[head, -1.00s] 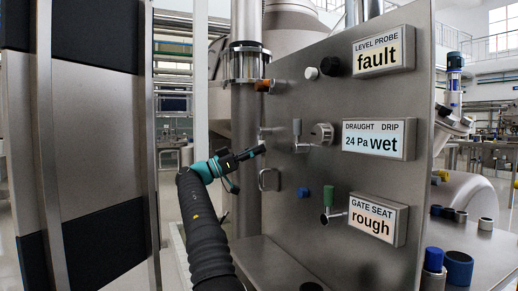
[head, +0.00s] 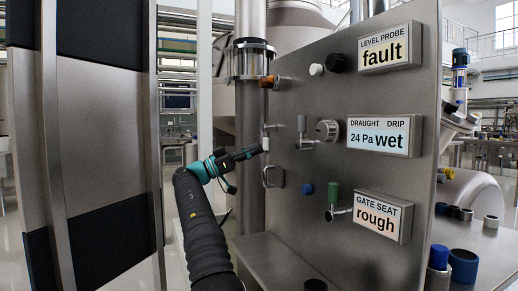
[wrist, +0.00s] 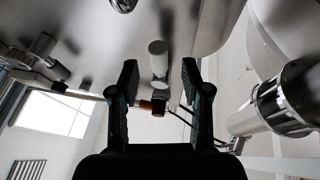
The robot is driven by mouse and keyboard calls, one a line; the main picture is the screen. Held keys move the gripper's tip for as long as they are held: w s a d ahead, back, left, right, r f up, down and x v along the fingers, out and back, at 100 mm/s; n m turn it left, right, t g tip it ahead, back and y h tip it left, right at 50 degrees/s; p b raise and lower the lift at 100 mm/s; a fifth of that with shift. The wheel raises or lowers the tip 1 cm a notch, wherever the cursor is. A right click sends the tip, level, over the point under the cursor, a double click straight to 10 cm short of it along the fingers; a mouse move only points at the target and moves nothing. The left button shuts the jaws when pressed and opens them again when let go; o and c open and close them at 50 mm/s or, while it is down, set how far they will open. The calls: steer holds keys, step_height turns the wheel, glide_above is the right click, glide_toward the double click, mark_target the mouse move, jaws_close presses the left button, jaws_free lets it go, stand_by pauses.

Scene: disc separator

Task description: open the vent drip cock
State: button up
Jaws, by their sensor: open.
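A small cock with a pale grey handle (head: 266,144) stands at the left edge of the steel panel (head: 300,100). No label names it as the vent drip cock. My gripper (head: 258,151) is just in front of and left of it in the head view. In the wrist view, my gripper (wrist: 160,75) is open, with the pale cylindrical handle (wrist: 158,58) between its two dark fingers. A gap shows on each side, and I see no grip on it. The DRAUGHT DRIP display (head: 379,136) reads 24 Pa and wet.
An orange-handled cock (head: 269,81) sits above, also in the wrist view (wrist: 153,107). A grey-handled cock (head: 303,128), a knob (head: 327,130), a green-handled cock (head: 333,196) and a pull handle (head: 274,177) are on the panel. A vertical pipe (head: 250,110) stands behind.

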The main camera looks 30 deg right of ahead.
steer(key=v, duration=0.9)
steer(key=shift+a, duration=0.2)
steer(key=shift+f, duration=0.15)
steer(key=shift+w, duration=0.1)
